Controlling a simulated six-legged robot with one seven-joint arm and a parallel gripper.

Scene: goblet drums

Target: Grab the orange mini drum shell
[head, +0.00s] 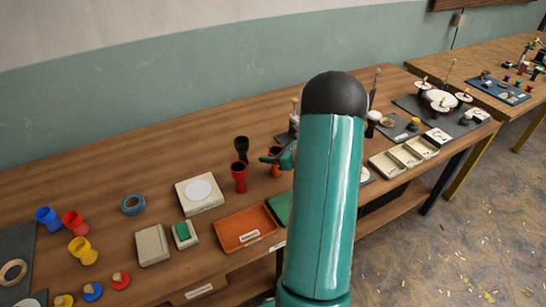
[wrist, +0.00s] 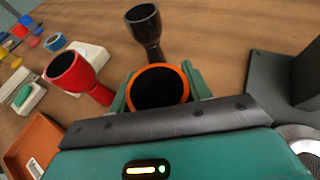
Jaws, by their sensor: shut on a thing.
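The orange mini drum shell (wrist: 186,80) is a small goblet shape with a dark hollow inside. In the wrist view its open rim faces the camera, between the green fingers of my gripper (wrist: 160,92). My gripper is shut on it. In the head view the shell (head: 275,158) shows partly beside my gripper (head: 281,157), and my teal arm hides what lies behind. I cannot tell whether its foot touches the table.
A red goblet shell (head: 239,177) and a black one (head: 241,147) stand close on the left. An orange tray (head: 232,241) lies in front. A grey-black stand (wrist: 268,85) is at right in the wrist view. Bare wood lies behind the shells.

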